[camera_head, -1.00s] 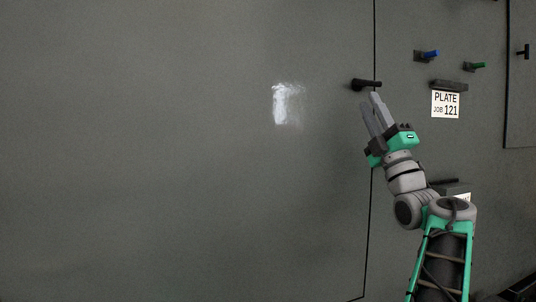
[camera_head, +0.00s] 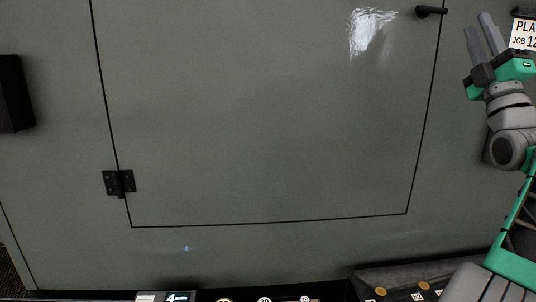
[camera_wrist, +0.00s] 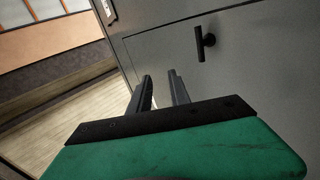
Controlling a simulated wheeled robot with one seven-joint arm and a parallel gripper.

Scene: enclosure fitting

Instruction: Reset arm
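My gripper (camera_head: 484,36) is at the upper right of the head view, raised in front of the grey enclosure wall. Its two grey fingers are spread apart with nothing between them. The wrist view also shows the fingers (camera_wrist: 160,92) apart and empty. The enclosure door (camera_head: 260,120) is shut in its outline. Its black handle (camera_head: 431,11) is to the left of my fingertips in the head view, apart from them. In the wrist view the handle (camera_wrist: 203,44) is beyond the fingers, up and to the right.
A black hinge (camera_head: 119,183) is at the door's lower left. A white plate label (camera_head: 525,34) is cut off at the right edge. Items with round discs and tags (camera_head: 400,290) line the bottom edge. The wrist view shows open wooden floor (camera_wrist: 70,120) at left.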

